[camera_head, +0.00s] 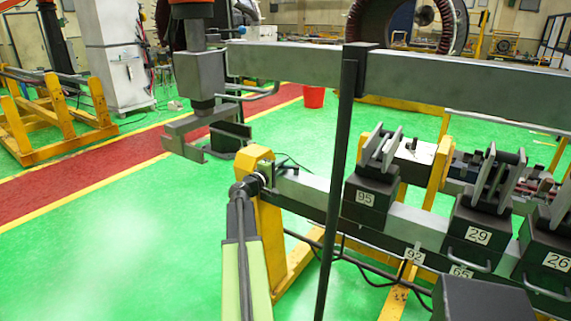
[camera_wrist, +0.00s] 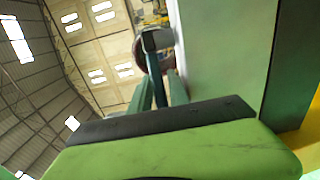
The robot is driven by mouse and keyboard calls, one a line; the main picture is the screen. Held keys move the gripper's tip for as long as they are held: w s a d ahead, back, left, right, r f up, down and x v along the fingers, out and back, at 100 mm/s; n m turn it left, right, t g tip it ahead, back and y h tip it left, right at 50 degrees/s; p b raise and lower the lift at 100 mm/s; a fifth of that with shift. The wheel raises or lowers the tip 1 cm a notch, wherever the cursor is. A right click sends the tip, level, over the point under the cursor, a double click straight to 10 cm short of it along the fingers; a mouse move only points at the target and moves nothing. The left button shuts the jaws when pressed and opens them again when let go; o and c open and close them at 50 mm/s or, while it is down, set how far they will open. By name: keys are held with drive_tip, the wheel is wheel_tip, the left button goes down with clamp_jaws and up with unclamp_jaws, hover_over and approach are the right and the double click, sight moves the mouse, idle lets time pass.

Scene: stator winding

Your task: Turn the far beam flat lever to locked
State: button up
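A grey beam (camera_head: 310,190) with numbered black clamp blocks runs from the centre to the right in the head view, its left end on a yellow post (camera_head: 268,230). My light green arm rises from the bottom edge, and its dark end (camera_head: 245,188) is close to the beam's left end. I cannot tell whether it touches. In the wrist view a green body with a black edge fills the bottom, and dark narrow parts (camera_wrist: 155,85) stand beyond it, beside a large grey-green face (camera_wrist: 225,50). I cannot make out the flat lever or its position, nor the fingertips' opening.
A higher grey beam (camera_head: 470,85) crosses above, with a grey hanging tool (camera_head: 208,115) at its left. A thin black upright (camera_head: 338,190) stands before the lower beam. Clamp blocks (camera_head: 370,198) carry upright plates. The green floor (camera_head: 110,240) at left is clear.

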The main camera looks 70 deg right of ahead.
drive_tip(key=shift+s+d, duration=0.2)
drive_tip(key=shift+d, duration=0.45)
clamp_jaws()
idle(1.0)
